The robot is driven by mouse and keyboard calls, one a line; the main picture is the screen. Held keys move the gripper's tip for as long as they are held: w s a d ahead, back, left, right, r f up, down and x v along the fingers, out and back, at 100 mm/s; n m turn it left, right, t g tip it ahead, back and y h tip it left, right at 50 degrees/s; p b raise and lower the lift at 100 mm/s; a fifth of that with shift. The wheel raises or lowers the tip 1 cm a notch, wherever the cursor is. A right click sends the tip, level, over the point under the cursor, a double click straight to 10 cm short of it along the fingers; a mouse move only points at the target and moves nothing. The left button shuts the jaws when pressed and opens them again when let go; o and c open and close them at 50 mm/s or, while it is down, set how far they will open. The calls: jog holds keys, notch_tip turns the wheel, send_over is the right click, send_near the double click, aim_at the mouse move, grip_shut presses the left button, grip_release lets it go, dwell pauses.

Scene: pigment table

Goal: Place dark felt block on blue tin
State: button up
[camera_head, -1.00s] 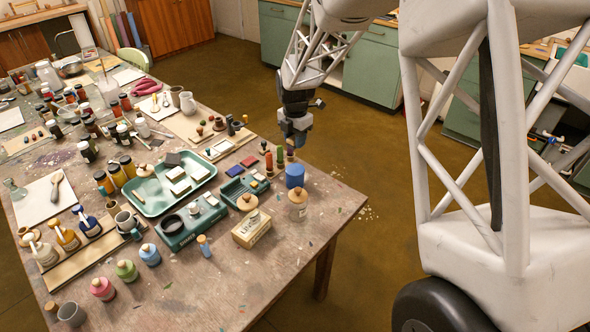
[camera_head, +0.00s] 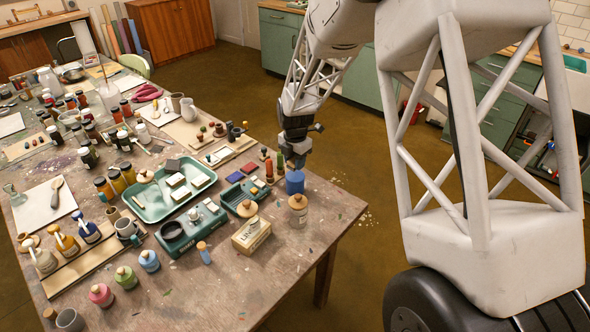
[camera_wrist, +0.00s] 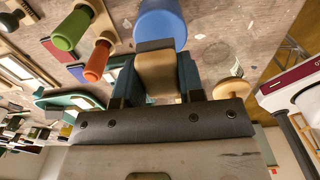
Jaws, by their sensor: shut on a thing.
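The blue tin (camera_head: 295,183) stands upright near the right edge of the table. It also shows at the top of the wrist view (camera_wrist: 160,22). My gripper (camera_head: 297,162) is just above the tin in the head view. In the wrist view my gripper (camera_wrist: 157,78) has its two fingers shut on a tan block with a dark strip at its far end, which I take for the dark felt block (camera_wrist: 155,45). The dark end overlaps the tin's edge in that view. I cannot tell whether they touch. The block is hardly visible in the head view.
Stamps with red and green handles (camera_head: 268,167) stand close to the left of the tin. A jar with a wooden lid (camera_head: 298,210) stands in front of it. A blue-green box (camera_head: 243,193) lies to the left. The table's right corner is clear.

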aim_at(295, 175)
jog(key=shift+f, duration=0.15)
jog(key=shift+f, duration=1.75)
jog(key=shift+f, duration=0.1)
jog(key=o, duration=0.9)
notch_tip(295, 175, up, 12)
jog(key=shift+r, duration=0.1)
